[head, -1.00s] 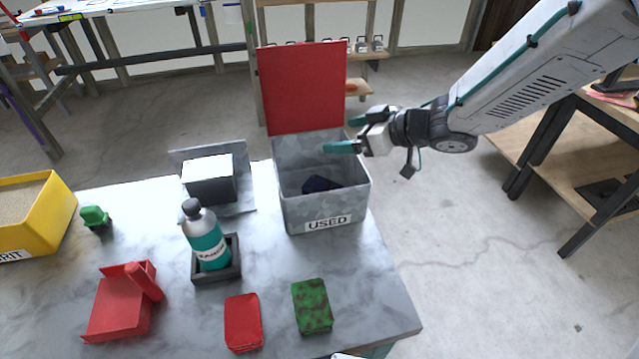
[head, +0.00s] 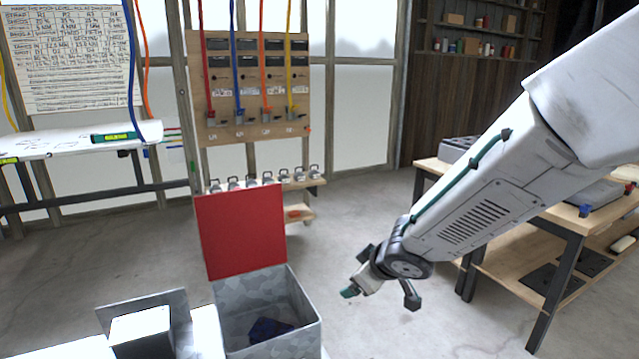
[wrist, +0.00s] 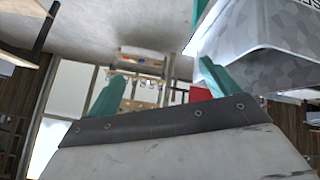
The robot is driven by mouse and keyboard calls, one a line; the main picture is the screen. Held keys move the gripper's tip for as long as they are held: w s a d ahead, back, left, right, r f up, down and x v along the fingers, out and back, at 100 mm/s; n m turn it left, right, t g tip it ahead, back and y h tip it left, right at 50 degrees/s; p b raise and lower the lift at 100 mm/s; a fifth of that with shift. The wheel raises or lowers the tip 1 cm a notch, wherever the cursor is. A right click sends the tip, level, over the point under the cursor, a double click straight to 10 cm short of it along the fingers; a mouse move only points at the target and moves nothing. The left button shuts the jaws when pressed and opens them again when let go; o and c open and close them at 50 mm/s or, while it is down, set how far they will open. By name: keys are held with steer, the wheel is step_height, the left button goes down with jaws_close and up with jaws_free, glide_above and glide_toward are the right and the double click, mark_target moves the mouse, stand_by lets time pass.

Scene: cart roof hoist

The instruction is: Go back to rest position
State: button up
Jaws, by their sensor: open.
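My gripper (head: 350,291) hangs in the air to the right of the grey bin in the head view, apart from it. In the wrist view its two teal fingers (wrist: 155,88) are spread with nothing between them. The grey bin (head: 300,305) stands at the table's far end with its red lid (head: 241,232) raised. A dark blue item (head: 270,329) lies inside it. In the wrist view the bin's grey wall (wrist: 262,72) shows at upper right.
A small white-topped dark box (head: 142,330) stands left of the bin. A wooden bench (head: 450,180) is at right. Behind are a strap board (head: 250,90) and a shelf with several shackles (head: 300,185). Open floor lies between the bin and the bench.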

steer(key=s+d+r+m+g+h, duration=0.1)
steer(key=s+d+r+m+h, duration=0.15)
steer(key=d, duration=0.25)
steer(key=s+d+r+m+g+h, duration=0.1)
steer(key=s+d+h, duration=0.15)
steer(key=d, duration=0.25)
steer(key=s+d+r+m+g, duration=0.1)
steer(key=s+d+r+m, duration=0.1)
steer(key=s, duration=0.6)
steer(key=s+d+r+m+g+y, duration=0.1)
steer(key=s+d+r+m, duration=0.1)
steer(key=s, duration=0.7)
steer(key=s+d+r+m+g, duration=0.2)
steer(key=s+r, duration=0.3)
steer(key=s, duration=0.4)
steer(key=shift+s+d+y, duration=0.25)
steer(key=shift+d+y, duration=0.15)
steer(key=shift+d, duration=0.3)
